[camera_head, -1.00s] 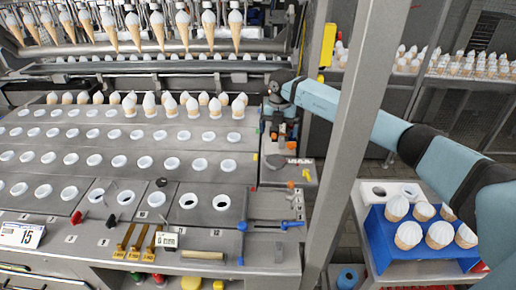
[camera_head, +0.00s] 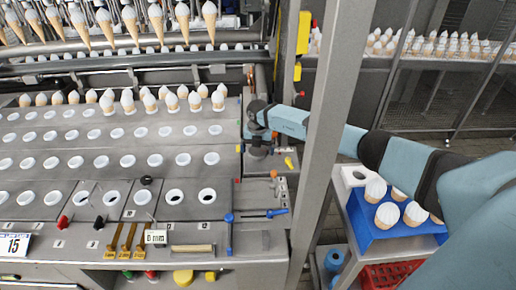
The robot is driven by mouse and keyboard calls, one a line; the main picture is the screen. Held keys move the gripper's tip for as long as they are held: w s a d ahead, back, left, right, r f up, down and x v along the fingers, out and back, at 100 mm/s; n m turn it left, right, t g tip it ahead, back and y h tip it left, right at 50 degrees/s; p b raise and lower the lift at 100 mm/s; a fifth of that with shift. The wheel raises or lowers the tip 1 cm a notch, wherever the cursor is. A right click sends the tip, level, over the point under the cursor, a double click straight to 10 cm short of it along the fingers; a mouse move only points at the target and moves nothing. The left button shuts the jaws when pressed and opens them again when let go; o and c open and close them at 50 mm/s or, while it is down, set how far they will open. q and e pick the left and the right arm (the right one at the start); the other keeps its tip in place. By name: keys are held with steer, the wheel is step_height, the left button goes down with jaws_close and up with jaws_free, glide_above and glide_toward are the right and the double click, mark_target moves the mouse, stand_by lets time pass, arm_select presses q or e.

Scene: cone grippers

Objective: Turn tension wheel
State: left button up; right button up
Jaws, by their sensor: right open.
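My right arm reaches in from the right, behind the grey upright post. My right gripper (camera_head: 259,148) points down over the right end of the machine's metal deck (camera_head: 225,135). It is small and dark here; its jaws are open. I cannot clearly make out a tension wheel; the gripper and wrist cover part of the machine's right edge, and a wheel may be hidden there. Small orange and yellow fittings (camera_head: 289,163) sit close beside the gripper. I cannot tell whether the gripper touches anything. My left gripper is out of view.
The grey post (camera_head: 333,120) stands upright in front of my right arm. Rows of white-topped cones (camera_head: 150,103) stand along the deck, and others hang above. A blue tray (camera_head: 365,235) with several cones is at the lower right. A blue-handled lever (camera_head: 277,212) lies near the deck's front.

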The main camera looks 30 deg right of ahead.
steer(key=shift+f, duration=0.25)
steer(key=c, duration=0.8)
